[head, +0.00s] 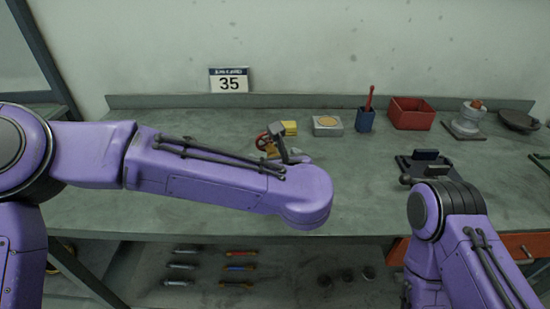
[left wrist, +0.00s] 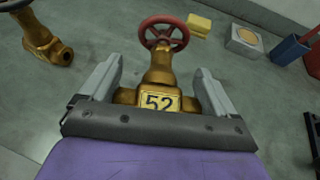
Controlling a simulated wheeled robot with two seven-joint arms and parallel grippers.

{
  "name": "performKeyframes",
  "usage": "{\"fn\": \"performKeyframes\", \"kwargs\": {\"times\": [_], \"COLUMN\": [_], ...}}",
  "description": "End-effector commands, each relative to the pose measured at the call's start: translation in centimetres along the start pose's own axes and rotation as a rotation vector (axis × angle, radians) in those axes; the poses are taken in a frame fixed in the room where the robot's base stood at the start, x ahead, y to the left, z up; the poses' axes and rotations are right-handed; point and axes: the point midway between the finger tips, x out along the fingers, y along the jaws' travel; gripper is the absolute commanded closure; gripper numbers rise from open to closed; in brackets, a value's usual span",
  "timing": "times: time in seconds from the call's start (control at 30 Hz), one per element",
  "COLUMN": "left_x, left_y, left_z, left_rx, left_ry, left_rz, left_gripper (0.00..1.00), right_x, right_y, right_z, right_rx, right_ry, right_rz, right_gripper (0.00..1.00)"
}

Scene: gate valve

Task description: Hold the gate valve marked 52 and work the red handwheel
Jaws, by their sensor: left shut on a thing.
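The gate valve marked 52 (left wrist: 158,78) is brass with a yellow number plate. It stands upright between the fingers of my left gripper (left wrist: 158,95) in the left wrist view, with the fingers on both sides of its body. Its red handwheel (left wrist: 163,32) is on top, clear of the fingers. In the head view my left gripper (head: 284,148) is over the bench, and a red handwheel (head: 262,140) and some brass show beside it, partly covered. My right arm comes in at the lower right, but its gripper is not in view.
A second brass valve (left wrist: 42,42) is at the upper left in the left wrist view. Behind are a yellow block (head: 290,127), a grey box (head: 327,125), a blue cup (head: 365,122) and a red bin (head: 411,114). A black fixture (head: 426,165) stands right.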

Motion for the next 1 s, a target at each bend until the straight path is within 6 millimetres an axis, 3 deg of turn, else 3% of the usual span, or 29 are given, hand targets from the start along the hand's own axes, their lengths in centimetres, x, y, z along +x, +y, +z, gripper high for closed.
{"fn": "performKeyframes", "kwargs": {"times": [1.0], "left_x": [0.8], "left_y": [0.0], "left_z": [-1.8], "left_rx": [-0.001], "left_ry": [-0.002], "left_rz": [-0.001], "left_gripper": [0.47], "right_x": [1.6], "right_y": [-0.1], "right_z": [0.7], "right_rx": [0.000], "right_ry": [0.000], "right_rz": [0.000], "right_gripper": [0.55]}}
